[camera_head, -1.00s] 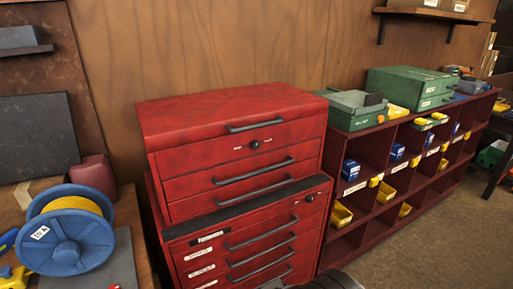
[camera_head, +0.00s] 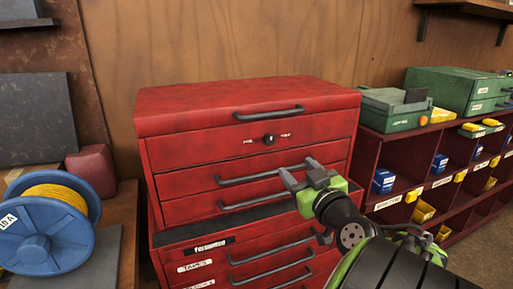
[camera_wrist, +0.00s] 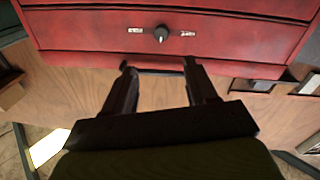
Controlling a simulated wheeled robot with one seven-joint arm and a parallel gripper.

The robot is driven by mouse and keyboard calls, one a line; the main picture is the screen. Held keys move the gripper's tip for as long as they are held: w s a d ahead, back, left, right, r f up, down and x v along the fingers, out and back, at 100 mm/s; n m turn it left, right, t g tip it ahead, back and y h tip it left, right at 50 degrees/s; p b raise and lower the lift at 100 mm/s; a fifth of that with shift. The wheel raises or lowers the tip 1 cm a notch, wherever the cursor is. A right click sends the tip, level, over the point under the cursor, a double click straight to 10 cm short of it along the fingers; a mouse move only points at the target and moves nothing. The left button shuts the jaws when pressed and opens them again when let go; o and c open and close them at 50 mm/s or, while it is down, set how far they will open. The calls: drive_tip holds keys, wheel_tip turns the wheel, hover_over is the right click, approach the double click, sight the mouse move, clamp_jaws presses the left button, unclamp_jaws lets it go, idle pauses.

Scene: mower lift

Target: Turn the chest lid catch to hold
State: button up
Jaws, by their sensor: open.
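The red tool chest (camera_head: 200,150) stands against the wooden wall with its lid down. The lid catch (camera_head: 268,139) is a small dark knob between two small labels on the front panel, below the lid handle (camera_head: 269,115). My gripper (camera_head: 301,170) is open and empty, in front of the chest, lower and to the right of the catch. In the wrist view the catch (camera_wrist: 160,34) shows beyond the open fingertips (camera_wrist: 158,67), apart from them. The label words are too small to read, and the catch's exact angle is hard to tell.
Drawer handles (camera_head: 262,176) stick out below the catch, close to my fingers. A blue spool (camera_head: 45,235) sits on the bench at left. A maroon shelf unit (camera_head: 372,160) with green cases (camera_head: 455,90) stands at right. Space before the upper chest front is otherwise clear.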

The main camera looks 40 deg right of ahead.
sight(271, 141)
drive_tip(key=p+x, duration=0.4)
drive_tip(key=x, duration=1)
drive_tip(key=shift+w, duration=0.4)
drive_tip(key=c, duration=1.1)
drive_tip(key=shift+o, duration=0.2)
drive_tip(key=shift+m, duration=0.3)
drive_tip(key=m+b, duration=0.1)
drive_tip(key=m, duration=0.2)
drive_tip(key=shift+m, duration=0.3)
drive_tip(key=m, duration=0.4)
drive_tip(key=shift+r, duration=0.1)
drive_tip(key=m, duration=0.4)
drive_tip(key=shift+m+y, duration=0.4)
drive_tip(key=shift+m+p, duration=0.7)
drive_tip(key=shift+m, duration=1.4)
